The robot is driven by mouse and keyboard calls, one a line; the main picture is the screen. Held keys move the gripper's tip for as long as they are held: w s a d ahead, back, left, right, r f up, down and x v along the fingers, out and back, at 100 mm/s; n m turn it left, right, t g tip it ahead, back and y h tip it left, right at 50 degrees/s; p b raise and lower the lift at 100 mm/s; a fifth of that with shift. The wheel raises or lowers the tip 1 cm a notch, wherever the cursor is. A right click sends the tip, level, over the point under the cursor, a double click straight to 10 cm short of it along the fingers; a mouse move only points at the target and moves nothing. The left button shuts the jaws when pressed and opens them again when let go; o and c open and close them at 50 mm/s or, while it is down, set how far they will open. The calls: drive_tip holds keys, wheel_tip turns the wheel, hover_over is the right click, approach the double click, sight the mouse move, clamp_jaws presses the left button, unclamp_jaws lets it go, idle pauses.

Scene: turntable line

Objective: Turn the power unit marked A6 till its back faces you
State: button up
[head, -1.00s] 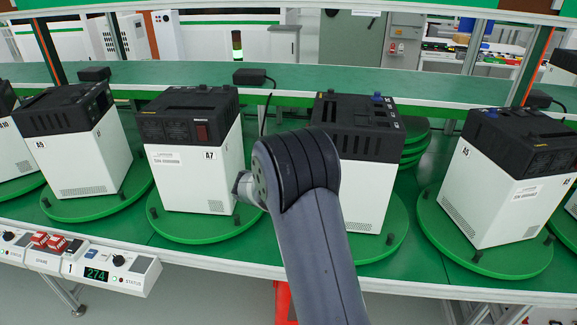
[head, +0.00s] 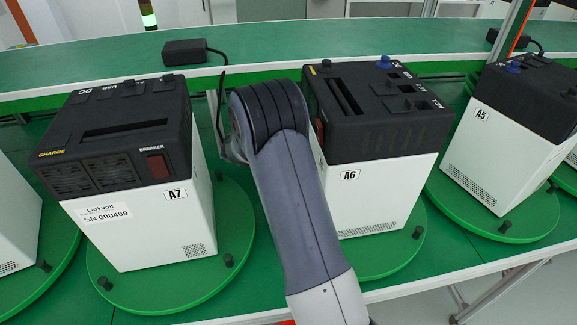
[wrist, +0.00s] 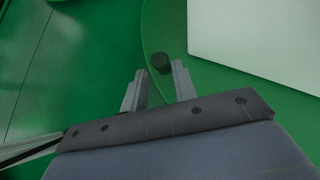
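The power unit A6 (head: 388,190) is a white box with a black top, right of centre in the head view. Its face marked A6 is toward me; part of a red switch shows at its left side, partly behind my arm. It stands on a green turntable (head: 385,257) with dark pegs at the rim. In the wrist view my gripper (wrist: 158,70) is open, its fingertips about either side of a dark peg (wrist: 160,63) on a green disc. Whether they touch it I cannot tell. A white box wall shows beyond, right. My arm hides the gripper in the head view.
Power unit A7 (head: 145,225) stands on its own turntable (head: 112,285) to the left, close to my arm. Power unit A5 (head: 500,155) stands on another turntable at the right. A black adapter (head: 190,52) lies on the green shelf behind.

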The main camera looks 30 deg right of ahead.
drive_tip(key=x, duration=0.5)
drive_tip(key=shift+d, duration=0.1)
clamp_jaws()
idle(0.3)
